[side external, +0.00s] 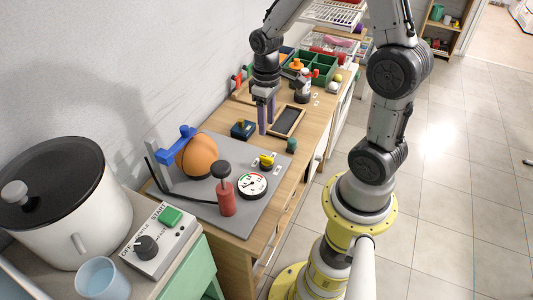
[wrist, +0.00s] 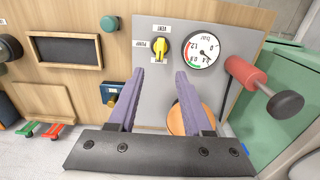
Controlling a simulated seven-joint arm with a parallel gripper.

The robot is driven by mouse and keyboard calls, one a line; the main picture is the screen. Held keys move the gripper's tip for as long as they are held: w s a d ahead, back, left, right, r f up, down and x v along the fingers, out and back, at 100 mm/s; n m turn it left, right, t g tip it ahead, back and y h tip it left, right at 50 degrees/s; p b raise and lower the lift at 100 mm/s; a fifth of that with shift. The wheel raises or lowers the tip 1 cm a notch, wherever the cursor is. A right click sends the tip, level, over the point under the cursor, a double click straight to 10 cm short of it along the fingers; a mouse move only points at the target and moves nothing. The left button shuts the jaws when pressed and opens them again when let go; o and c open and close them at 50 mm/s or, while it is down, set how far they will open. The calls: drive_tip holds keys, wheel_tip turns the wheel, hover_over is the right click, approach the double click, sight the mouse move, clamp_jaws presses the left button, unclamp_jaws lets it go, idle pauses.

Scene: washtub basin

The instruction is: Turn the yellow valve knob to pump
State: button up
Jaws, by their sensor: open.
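The yellow valve knob (side external: 266,161) sits on the grey board (side external: 258,217), beside a round pressure gauge (side external: 252,185). In the wrist view the yellow knob (wrist: 160,47) has a VENT label (wrist: 160,29) above it and a PUMP label (wrist: 141,44) to its left. Its grip looks roughly in line with the VENT label. My gripper (side external: 265,128) is open and empty, above the table behind the knob and apart from it. In the wrist view, the purple fingers of my gripper (wrist: 160,74) stand apart below the knob. Neither finger touches it.
A red pump with a black handle (side external: 227,197) stands upright near the gauge. An orange ball (side external: 197,156) is under a blue clamp (side external: 176,149). A blue box (side external: 242,130), a framed black panel (side external: 287,121) and a green object (side external: 291,145) are near my gripper.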

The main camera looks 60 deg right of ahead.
sight(266, 157)
wheel_tip(266, 157, down, 13)
drive_tip(key=shift+r, duration=0.2)
idle(0.3)
clamp_jaws()
